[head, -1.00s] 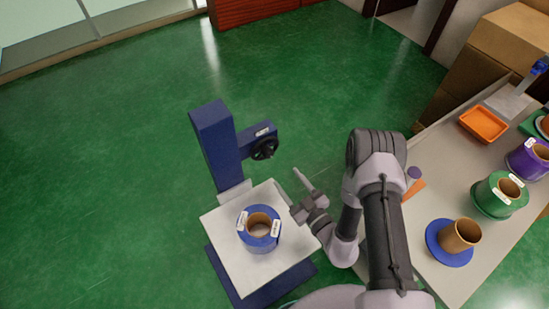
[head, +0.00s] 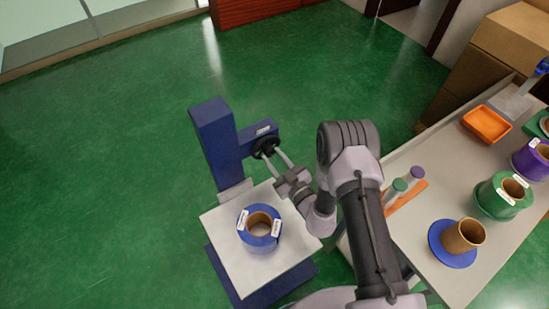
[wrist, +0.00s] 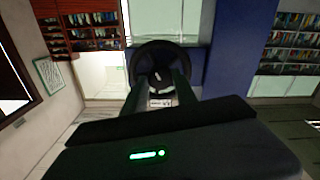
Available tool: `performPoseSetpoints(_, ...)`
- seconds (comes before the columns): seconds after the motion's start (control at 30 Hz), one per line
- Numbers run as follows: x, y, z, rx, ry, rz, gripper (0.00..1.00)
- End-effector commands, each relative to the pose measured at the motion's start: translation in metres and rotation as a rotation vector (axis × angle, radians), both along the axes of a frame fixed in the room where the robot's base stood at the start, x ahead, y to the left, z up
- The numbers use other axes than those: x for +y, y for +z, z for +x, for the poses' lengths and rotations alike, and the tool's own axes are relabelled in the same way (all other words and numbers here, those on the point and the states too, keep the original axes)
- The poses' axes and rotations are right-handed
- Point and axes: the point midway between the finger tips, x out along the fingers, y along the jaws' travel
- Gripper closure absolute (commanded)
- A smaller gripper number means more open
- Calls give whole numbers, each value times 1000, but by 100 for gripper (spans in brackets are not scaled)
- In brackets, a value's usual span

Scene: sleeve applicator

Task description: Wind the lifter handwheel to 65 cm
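The lifter has a blue column (head: 215,145) and a white platform (head: 223,222). Its dark handwheel (head: 265,144) sits on a side arm of the column. In the wrist view the handwheel (wrist: 146,50) is a black ring straight ahead, with a pale part near its middle. My gripper (head: 272,155) points at the handwheel from the front. Its two fingers are spread, one at each side of the wheel's lower middle in the wrist view (wrist: 158,82). I cannot tell whether they touch it. No height reading is legible.
A blue roll with a brown core (head: 259,242) stands on the platform. At right, a table (head: 415,240) holds an orange tray (head: 487,124), a green roll (head: 494,207), a purple roll and a brown tube on a blue disc (head: 449,258). The green floor at left is clear.

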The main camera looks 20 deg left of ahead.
Motion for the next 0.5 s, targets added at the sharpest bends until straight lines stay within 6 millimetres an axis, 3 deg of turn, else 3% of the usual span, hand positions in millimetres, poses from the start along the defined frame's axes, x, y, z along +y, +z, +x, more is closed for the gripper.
performPoseSetpoints(0.5,0,-1,0,-110,1,-96,100)
